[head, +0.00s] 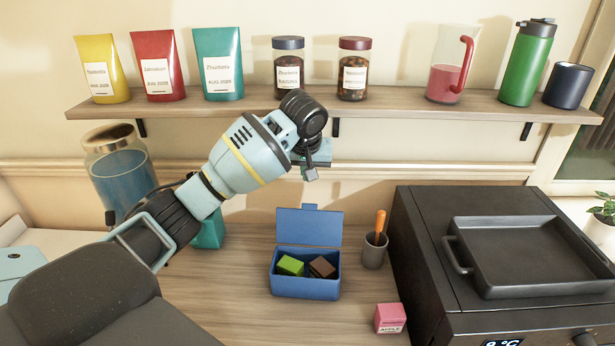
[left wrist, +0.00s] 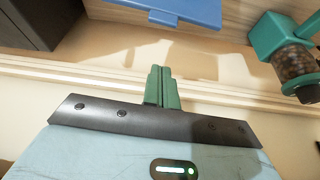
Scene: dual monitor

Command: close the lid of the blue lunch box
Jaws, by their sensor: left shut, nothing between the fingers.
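The blue lunch box (head: 305,287) stands on the wooden counter with its lid (head: 309,228) raised upright at the back. A green block (head: 290,265) and a brown block (head: 322,267) lie inside. My left gripper (head: 311,173) is in the air above and behind the lid, near the wall, apart from it. In the left wrist view its fingers (left wrist: 161,88) are shut and empty, and the lid (left wrist: 185,8) with its small tab shows at the top edge. My right gripper is not in view.
A grey cup (head: 374,251) with an orange-handled item stands right of the box, beside a black oven (head: 420,260). A pink box (head: 390,318) lies in front. A wall shelf (head: 400,107) holds jars and pouches. A teal item (head: 209,232) is partly behind my arm.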

